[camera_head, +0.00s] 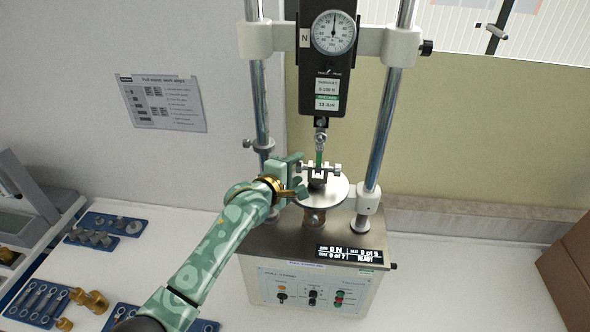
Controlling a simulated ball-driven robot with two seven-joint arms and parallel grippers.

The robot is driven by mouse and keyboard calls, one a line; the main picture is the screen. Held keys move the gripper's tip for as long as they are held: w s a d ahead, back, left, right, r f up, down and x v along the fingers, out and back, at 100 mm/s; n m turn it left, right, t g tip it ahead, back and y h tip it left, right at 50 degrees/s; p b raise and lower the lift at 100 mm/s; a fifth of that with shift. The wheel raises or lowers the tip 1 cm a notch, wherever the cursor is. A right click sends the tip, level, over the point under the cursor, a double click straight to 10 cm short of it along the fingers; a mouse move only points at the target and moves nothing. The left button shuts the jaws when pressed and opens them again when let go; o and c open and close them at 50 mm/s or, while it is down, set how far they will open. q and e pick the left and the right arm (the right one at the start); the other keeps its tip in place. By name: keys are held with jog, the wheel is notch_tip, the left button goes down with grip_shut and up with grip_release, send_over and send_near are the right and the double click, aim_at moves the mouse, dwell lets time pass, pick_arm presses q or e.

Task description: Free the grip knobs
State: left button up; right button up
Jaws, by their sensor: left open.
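A pull tester (300,240) stands on the white bench, with a dial force gauge (333,33) on its crosshead. Below the gauge, a small dark grip (318,178) sits above a round pale plate. A grip knob (338,169) shows at its right end. The knob at its left end is partly hidden by my gripper. A green piece (319,157) stands upright between the hook and the grip. My left gripper (300,177) is open at the left side of the grip. I cannot tell whether it touches the knob. My right gripper is not in view.
Two steel columns (385,125) flank the grip. Blue trays (106,224) with metal parts, and brass pieces (92,299), lie at the left. A brown box (570,270) stands at the far right. The bench right of the tester is clear.

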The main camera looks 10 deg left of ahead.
pick_arm(q)
jog(key=c, duration=1)
jog(key=shift+f+b, duration=0.2)
jog(key=shift+b, duration=0.1)
jog(key=t+b, duration=0.1)
jog(key=b, duration=0.2)
jog(key=f+m+t+h+b, duration=0.1)
jog(key=t+b, duration=0.1)
jog(key=b, duration=0.1)
jog(key=shift+r+m+t+b, duration=0.15)
jog(key=shift+m+t+b, duration=0.15)
jog(key=shift+t+b, duration=0.15)
jog(key=shift+r, duration=0.1)
jog(key=o, duration=1)
jog(key=shift+s, duration=0.1)
jog(key=b+v, duration=0.1)
jog(key=v, duration=1.5)
jog(key=shift+a, duration=0.25)
